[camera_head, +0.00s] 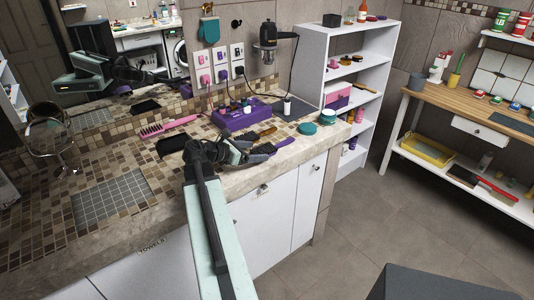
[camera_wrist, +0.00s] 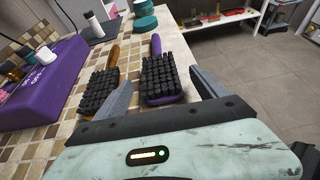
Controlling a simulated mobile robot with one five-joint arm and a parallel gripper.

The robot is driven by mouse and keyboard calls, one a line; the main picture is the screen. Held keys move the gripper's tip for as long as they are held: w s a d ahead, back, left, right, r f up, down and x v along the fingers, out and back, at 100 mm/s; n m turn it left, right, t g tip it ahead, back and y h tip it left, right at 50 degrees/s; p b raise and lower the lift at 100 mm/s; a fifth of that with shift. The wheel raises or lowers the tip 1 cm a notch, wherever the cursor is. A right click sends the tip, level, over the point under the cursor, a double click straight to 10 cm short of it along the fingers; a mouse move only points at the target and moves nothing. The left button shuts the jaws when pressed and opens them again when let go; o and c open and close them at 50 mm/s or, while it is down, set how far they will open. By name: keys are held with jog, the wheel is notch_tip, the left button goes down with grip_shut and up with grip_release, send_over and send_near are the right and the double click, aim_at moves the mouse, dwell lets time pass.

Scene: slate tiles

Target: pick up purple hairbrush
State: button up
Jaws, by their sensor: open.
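The purple hairbrush (camera_wrist: 163,82) lies on the counter in the wrist view, black bristles up, its purple handle pointing away from me. In the head view it (camera_head: 266,149) lies near the counter's front edge, partly hidden by my gripper (camera_head: 238,152). In the wrist view my gripper (camera_wrist: 162,80) is open and empty, with one grey finger on each side of the bristle head. I cannot tell how far the fingers are above the counter.
A brush with a wooden handle (camera_wrist: 98,86) lies just left of the purple one, close to the left finger. A purple box (camera_head: 240,118) stands behind. Teal round containers (camera_head: 308,128) and a small white bottle (camera_wrist: 94,23) stand farther along. The counter edge drops to the floor on the right.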

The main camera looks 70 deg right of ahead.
aim_at(264, 149)
jog(key=x, duration=0.1)
jog(key=b+x, duration=0.1)
jog(key=x, duration=0.3)
jog(key=shift+d+r, duration=0.25)
jog(key=shift+r, duration=0.1)
jog(key=c, duration=1.5)
